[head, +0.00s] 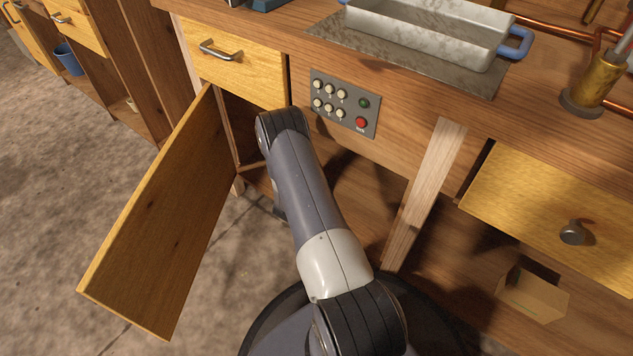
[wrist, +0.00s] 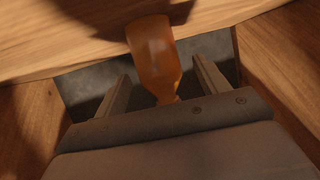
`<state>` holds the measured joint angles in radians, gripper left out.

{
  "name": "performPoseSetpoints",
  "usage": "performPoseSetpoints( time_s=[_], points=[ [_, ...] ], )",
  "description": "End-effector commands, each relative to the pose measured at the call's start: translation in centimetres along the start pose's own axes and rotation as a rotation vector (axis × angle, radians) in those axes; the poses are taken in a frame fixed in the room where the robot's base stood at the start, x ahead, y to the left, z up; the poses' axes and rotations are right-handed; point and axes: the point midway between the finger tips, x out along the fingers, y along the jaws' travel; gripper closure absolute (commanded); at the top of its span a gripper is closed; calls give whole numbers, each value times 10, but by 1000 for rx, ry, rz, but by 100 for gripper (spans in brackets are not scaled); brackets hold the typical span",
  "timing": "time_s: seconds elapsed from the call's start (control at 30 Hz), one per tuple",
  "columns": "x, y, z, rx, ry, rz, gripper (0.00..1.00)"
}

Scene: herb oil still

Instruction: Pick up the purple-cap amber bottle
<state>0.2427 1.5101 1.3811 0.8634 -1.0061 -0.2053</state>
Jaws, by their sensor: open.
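An amber bottle (wrist: 153,60) shows in the wrist view on a wooden surface. Its narrower end points toward my gripper (wrist: 162,70). The two fingers are open, one to each side of the bottle, with a gap between each finger and the glass. No purple cap can be made out; that end is partly hidden by the gripper body. In the head view my arm reaches into the open cabinet, and neither the gripper nor the bottle can be seen there.
The open cabinet door (head: 160,215) stands left of my arm. A closed drawer (head: 235,65) is above the opening, with a button panel (head: 345,103) to its right. A metal tray (head: 425,35) sits on the bench. Wooden walls flank the gripper in the wrist view.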

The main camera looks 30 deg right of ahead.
Motion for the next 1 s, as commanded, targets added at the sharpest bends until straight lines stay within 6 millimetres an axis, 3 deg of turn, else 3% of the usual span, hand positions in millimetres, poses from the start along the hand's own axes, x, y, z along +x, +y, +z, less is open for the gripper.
performPoseSetpoints(
  time_s=[0.1, 0.37, 1.0],
  points=[
    [14, 0, 1, 1, 0, 0, 30],
    [16, 0, 0, -1, 0, -1, 30],
    [16, 0, 0, 0, 0, 0, 80]
  ],
)
